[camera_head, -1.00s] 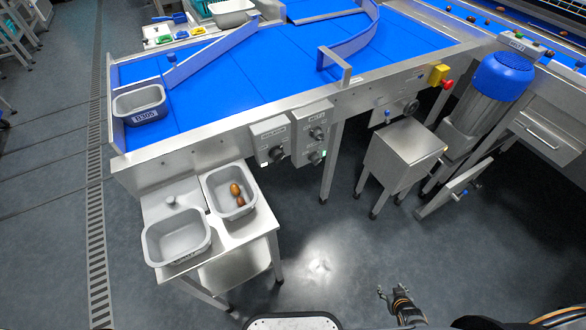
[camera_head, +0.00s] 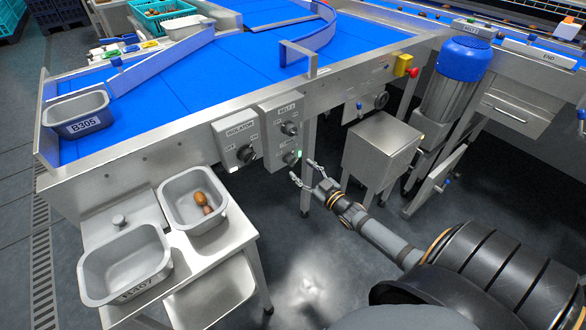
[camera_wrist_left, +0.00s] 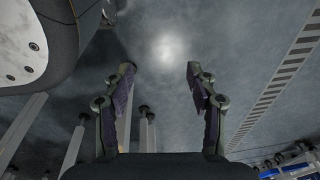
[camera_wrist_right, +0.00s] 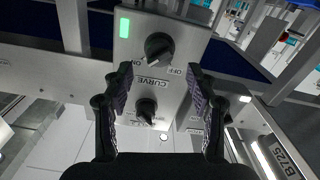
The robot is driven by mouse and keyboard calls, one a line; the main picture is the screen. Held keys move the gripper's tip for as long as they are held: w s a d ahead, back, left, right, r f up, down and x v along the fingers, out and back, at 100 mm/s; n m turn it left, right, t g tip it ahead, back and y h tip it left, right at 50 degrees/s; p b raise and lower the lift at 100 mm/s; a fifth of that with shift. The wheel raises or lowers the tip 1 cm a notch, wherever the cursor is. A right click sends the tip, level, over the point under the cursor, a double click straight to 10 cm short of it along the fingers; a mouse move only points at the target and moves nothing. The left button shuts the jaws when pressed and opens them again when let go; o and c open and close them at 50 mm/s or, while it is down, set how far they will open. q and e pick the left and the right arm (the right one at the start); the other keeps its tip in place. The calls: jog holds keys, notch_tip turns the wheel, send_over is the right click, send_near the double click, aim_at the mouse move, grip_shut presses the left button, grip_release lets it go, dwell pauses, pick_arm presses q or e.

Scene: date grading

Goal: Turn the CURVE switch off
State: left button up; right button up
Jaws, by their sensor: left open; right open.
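The CURVE switch is a black rotary knob (camera_wrist_right: 157,47) on a grey panel (camera_wrist_right: 185,45), shown upside down in the right wrist view beside a lit green lamp (camera_wrist_right: 125,27). In the head view it is the lower knob (camera_head: 290,157) of the right-hand box. I cannot tell its exact setting. A second knob (camera_wrist_right: 146,112) is on the same panel. My right gripper (camera_head: 301,170) is open and empty, just below and in front of the panel, its fingers apart from the CURVE knob. My left gripper (camera_wrist_left: 160,75) is open and empty over the floor, outside the head view.
The ISOLATOR box (camera_head: 237,140) stands directly left of the panel. A steel side table (camera_head: 215,255) with two grey tubs is at the lower left. A steel cabinet (camera_head: 383,150) stands right of my right gripper. The blue belt (camera_head: 230,65) runs above.

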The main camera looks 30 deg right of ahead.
aim_at(295, 163)
jog(key=w, duration=0.2)
jog(key=w+b, duration=0.1)
jog(key=w, duration=0.1)
jog(key=shift+a+f, duration=0.15)
jog(key=shift+w, duration=0.45)
pick_arm(q)
jog(key=w+r, duration=0.1)
jog(key=w, duration=0.1)
jog(key=w+d+r, duration=0.1)
jog(key=w+r, duration=0.1)
jog(key=shift+d+r, duration=0.1)
jog(key=shift+r, duration=0.05)
pick_arm(e)
jog(key=c, duration=1.2)
